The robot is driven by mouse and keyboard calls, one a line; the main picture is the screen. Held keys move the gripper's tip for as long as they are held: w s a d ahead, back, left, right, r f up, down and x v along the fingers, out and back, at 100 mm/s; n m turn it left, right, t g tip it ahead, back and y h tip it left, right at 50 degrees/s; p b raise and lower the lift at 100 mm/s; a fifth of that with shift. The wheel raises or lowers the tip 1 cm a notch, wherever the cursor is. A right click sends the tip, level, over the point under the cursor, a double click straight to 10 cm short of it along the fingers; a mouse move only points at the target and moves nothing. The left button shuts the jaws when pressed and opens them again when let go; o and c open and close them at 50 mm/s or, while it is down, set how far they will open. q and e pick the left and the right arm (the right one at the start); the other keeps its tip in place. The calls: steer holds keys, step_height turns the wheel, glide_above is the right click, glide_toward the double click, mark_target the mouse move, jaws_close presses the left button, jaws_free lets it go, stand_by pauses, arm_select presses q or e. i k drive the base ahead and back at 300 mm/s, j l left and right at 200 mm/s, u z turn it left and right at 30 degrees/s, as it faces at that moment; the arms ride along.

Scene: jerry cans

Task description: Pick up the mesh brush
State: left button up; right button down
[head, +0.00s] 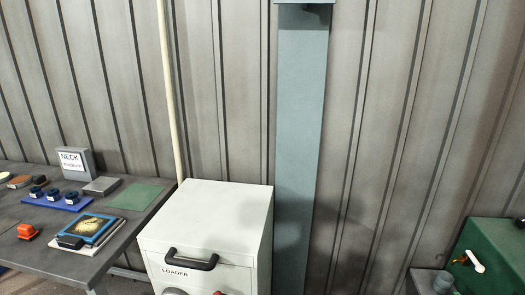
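I cannot tell for sure which thing is the mesh brush. Small brown and tan rounded pieces (20,181), possibly brushes, lie at the far left of the dark table (112,243), partly cut off by the picture edge. An orange-red piece (27,231) lies nearer the front of the table. A dark-handled item (70,242) rests at the corner of a blue-framed picture panel (92,228). Neither of my grippers shows in the head view.
A blue rack (72,206) with dark blue round pieces, a grey box labelled NECK (76,162), a grey block (101,187) and a green mat (139,196) share the table. A white LOADER cabinet (210,225) stands beside it. A green box (490,252) is at right.

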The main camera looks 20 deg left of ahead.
mark_target(27, 232)
steer(key=k+j+z, duration=0.15)
steer(key=j, duration=0.2)
steer(key=j+z, duration=0.15)
steer(key=j, duration=0.2)
steer(key=k+j+z, duration=0.15)
steer(key=j, duration=0.15)
steer(key=k+j, duration=0.15)
steer(key=j, duration=0.25)
steer(key=k+j+z, duration=0.15)
steer(key=j, duration=0.3)
steer(key=k+j, duration=0.25)
steer(key=j, duration=0.15)
steer(key=k+j+z, duration=0.1)
steer(key=j, duration=0.3)
steer(key=k+j, duration=0.3)
steer(key=j+z, duration=0.05)
